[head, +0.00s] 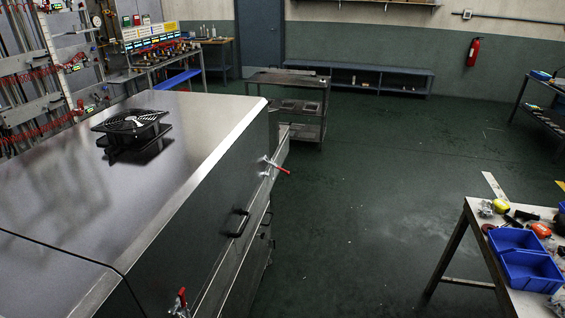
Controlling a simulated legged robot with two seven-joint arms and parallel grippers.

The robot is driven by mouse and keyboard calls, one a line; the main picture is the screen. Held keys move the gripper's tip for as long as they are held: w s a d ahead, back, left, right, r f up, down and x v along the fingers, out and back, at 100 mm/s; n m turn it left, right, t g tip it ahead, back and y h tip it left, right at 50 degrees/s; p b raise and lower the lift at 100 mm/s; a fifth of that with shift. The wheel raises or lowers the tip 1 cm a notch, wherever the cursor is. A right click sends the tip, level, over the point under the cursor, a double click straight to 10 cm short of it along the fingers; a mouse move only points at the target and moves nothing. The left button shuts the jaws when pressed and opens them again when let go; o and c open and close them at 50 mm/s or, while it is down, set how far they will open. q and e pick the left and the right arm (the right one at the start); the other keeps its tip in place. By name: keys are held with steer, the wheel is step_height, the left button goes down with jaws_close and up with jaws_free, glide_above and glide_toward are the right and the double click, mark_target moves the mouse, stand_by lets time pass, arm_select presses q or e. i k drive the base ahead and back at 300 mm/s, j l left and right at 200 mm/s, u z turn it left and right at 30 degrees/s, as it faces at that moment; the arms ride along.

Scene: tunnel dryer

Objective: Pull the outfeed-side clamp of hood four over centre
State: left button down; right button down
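A steel dryer hood (205,95) with a flat top fills the left of the head view. A clamp with a red lever (283,170) sits on its side near the far end; the lever sticks out from the hood. A second clamp with a red lever (181,300) is on the same side near the bottom edge; its lever points up. I cannot tell which one is the outfeed-side clamp, as no label is readable. A black pull handle (239,222) is between the two clamps. Neither of my grippers is in view.
A black fan (131,127) sits on the hood top. A dark cart (289,102) stands beyond the far end. A workbench (469,235) with blue bins (529,268) and tools is at the right. The green floor (370,190) between is clear.

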mark_target(273, 164)
steer(key=i+l+u, duration=0.2)
steer(key=i+l, duration=0.2)
steer(key=i+l+u, duration=0.15)
steer(key=i+l, duration=0.35)
steer(key=i+l+u, duration=0.2)
steer(key=i+l, duration=0.35)
steer(key=i+l+u, duration=0.15)
steer(key=i+l, duration=0.3)
steer(key=l, duration=0.2)
